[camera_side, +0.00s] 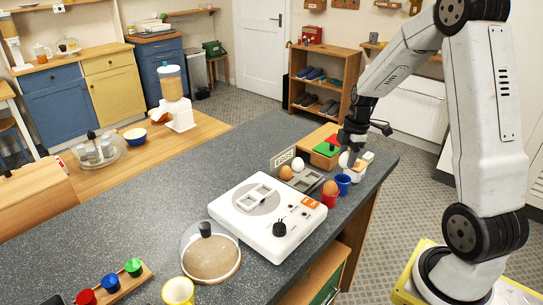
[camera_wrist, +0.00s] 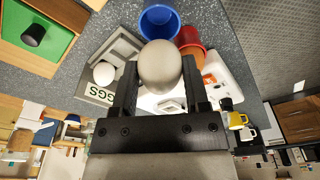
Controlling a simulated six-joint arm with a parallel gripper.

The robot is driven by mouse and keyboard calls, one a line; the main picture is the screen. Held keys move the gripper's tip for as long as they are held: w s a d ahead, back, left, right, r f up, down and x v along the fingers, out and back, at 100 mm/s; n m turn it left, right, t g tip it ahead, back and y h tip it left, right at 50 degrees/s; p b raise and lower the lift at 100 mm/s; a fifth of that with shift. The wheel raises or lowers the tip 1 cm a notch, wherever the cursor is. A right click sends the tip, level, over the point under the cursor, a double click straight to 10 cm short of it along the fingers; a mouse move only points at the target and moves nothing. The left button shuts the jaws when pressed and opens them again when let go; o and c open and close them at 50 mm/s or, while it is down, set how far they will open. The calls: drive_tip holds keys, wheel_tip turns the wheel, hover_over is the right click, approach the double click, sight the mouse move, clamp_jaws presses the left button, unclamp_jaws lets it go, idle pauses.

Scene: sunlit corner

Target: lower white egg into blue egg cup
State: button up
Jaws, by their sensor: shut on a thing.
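My gripper (camera_wrist: 160,72) is shut on the white egg (camera_wrist: 159,62), with one dark finger on each side of it. In the side view my gripper (camera_side: 349,150) holds the egg (camera_side: 344,159) above the blue egg cup (camera_side: 343,185). The blue cup (camera_wrist: 158,20) shows its open mouth just beyond the egg in the wrist view. The egg appears clear of the cup, and part of the cup's near rim is hidden behind it.
A red egg cup (camera_side: 329,200) with a brown egg (camera_side: 330,187) stands close beside the blue one. A grey egg tray (camera_side: 314,172) holds a brown and a white egg behind an EGGS sign (camera_side: 283,158). A white cooker (camera_side: 265,218) stands left of the cups.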

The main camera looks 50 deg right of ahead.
drive_tip(key=shift+f, duration=0.8)
drive_tip(key=shift+f, duration=1.95)
idle(2.2)
drive_tip(key=o, duration=0.9)
drive_tip(key=shift+r, duration=0.15)
drive_tip(key=shift+s+d+r, duration=0.1)
drive_tip(key=shift+d+r, duration=0.05)
drive_tip(key=shift+r, duration=1.1)
drive_tip(key=shift+s+d+r, duration=0.1)
drive_tip(key=shift+r, duration=1.15)
drive_tip(key=shift+s+d+r, duration=0.1)
drive_tip(key=shift+d+r, duration=0.05)
drive_tip(key=shift+r, duration=1.1)
